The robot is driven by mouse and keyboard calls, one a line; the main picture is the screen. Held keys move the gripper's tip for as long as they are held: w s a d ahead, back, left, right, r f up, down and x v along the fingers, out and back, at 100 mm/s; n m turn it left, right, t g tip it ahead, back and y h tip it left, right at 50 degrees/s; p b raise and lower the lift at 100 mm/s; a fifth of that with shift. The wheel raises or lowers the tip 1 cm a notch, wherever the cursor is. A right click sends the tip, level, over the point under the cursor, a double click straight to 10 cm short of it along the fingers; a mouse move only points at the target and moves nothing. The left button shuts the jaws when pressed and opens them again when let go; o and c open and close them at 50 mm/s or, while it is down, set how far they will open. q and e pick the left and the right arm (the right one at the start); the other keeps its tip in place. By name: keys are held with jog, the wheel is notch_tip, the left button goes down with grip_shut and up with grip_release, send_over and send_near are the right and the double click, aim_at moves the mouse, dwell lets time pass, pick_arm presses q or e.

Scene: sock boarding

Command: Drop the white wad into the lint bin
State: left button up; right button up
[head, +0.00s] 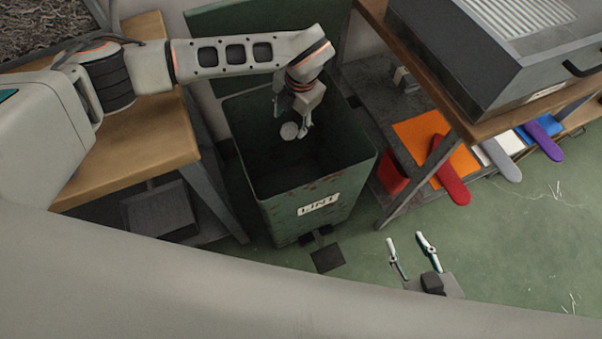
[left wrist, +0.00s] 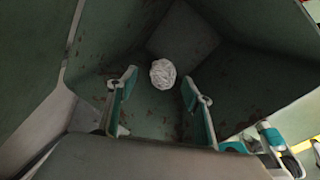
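The lint bin (head: 319,203) is a tall green open-topped bin with a label on its front and its lid raised behind. My left gripper (head: 298,132) points down inside its mouth. In the left wrist view, the fingers of my left gripper (left wrist: 159,86) are apart. The round white wad (left wrist: 163,73) shows beyond the fingertips, touching neither finger, with the bin's walls around it. My right gripper (head: 406,238) is open and empty over the green floor.
A wooden table (head: 135,140) stands left of the bin. A bench with a grey machine (head: 500,50) stands at right, above red, grey and purple sock-shaped boards on a lower shelf. A black pedal (head: 327,258) sticks out at the bin's front.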

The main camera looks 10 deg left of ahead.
pick_arm(q)
notch_tip(320, 180, up, 12)
jog(key=s+d, duration=0.1)
jog(key=d, duration=0.1)
pick_arm(e)
jog(key=shift+s+f, duration=0.25)
jog(key=shift+f, duration=0.05)
dwell(0.3)
pick_arm(q)
jog(key=shift+s+f, duration=0.15)
